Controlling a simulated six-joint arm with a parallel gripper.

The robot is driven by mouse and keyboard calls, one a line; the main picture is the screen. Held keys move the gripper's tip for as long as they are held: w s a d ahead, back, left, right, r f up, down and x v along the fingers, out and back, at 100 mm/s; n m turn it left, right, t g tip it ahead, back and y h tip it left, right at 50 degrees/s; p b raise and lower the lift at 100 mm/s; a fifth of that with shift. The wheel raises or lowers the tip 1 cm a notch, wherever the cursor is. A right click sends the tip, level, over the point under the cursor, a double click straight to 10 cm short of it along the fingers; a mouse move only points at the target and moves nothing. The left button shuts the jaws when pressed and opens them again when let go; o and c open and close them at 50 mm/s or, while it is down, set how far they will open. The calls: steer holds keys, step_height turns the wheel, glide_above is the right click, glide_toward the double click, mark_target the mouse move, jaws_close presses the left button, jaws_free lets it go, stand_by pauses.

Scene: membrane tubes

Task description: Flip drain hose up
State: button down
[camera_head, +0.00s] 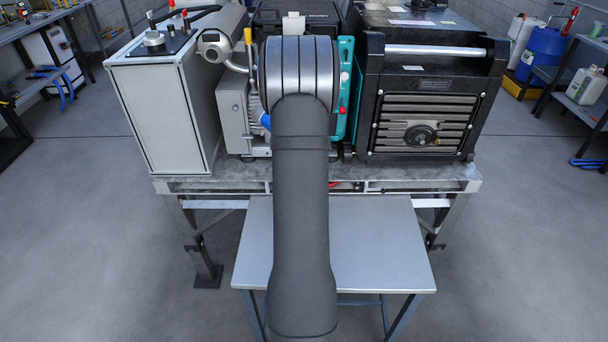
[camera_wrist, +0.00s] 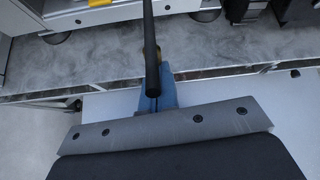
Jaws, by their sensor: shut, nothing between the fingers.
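A black tube, which looks like the drain hose (camera_wrist: 150,45), runs down the middle of the wrist view. It stands nearly upright in the picture, and its lower end overlaps my gripper's blue fingers. My gripper (camera_wrist: 167,84) is shut, with nothing held between the fingers. The tube appears in front of or against the fingers; I cannot tell whether they touch. A small yellowish part shows behind the tube by the fingertips, partly hidden. In the head view my arm covers the gripper and the hose.
A grey metal bench (camera_head: 430,175) carries a white cabinet (camera_head: 160,115) on the left and a black slatted unit (camera_head: 428,125) on the right. Teal-framed equipment (camera_head: 344,85) stands between them. A lower grey table (camera_head: 385,250) is clear on top where visible.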

steer(key=r, duration=0.2)
steer(key=w+r, duration=0.1)
steer(key=r, duration=0.1)
steer(key=w+r, duration=0.1)
steer(key=r, duration=0.1)
steer(key=shift+r, duration=0.3)
steer(key=shift+w+r, duration=0.55)
steer(key=shift+r, duration=0.2)
steer(key=shift+w+r, duration=0.5)
steer(key=shift+r, duration=0.2)
steer(key=shift+r, duration=0.15)
steer(key=shift+r, duration=0.65)
steer(key=d+v, duration=0.1)
steer(key=v, duration=1.6)
steer(key=shift+a+r, duration=0.3)
steer(key=shift+a, duration=0.15)
steer(key=shift+f, duration=0.1)
